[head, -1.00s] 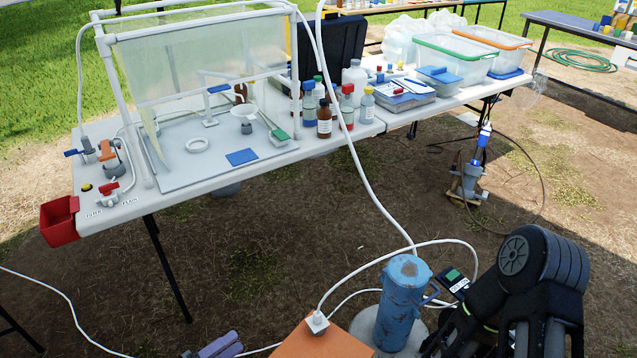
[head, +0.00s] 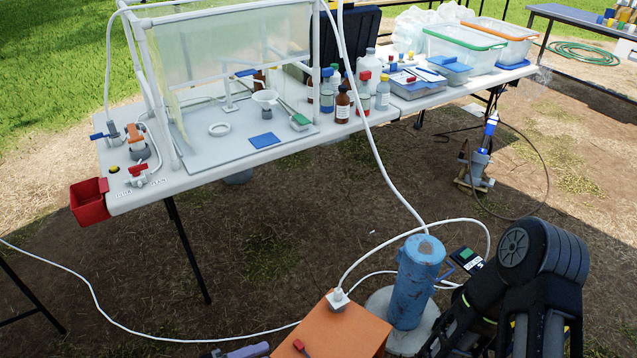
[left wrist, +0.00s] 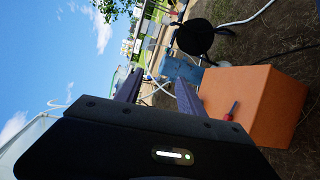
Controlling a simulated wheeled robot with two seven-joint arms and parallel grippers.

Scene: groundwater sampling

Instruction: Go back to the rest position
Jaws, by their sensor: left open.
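My left gripper (left wrist: 158,92) is open and empty in the left wrist view, its two purple fingers spread apart. In the head view only a purple finger of it shows at the bottom edge, left of the orange box (head: 345,325). The box also shows in the left wrist view (left wrist: 262,100), to the right of the fingers and apart from them. My right arm shows as black links at the lower right of the head view; its gripper's fingers cannot be made out.
The white table (head: 190,180) carries a clear enclosure, bottles and bins. A red bin (head: 90,202) hangs at its left end. Bare ground lies between table and box.

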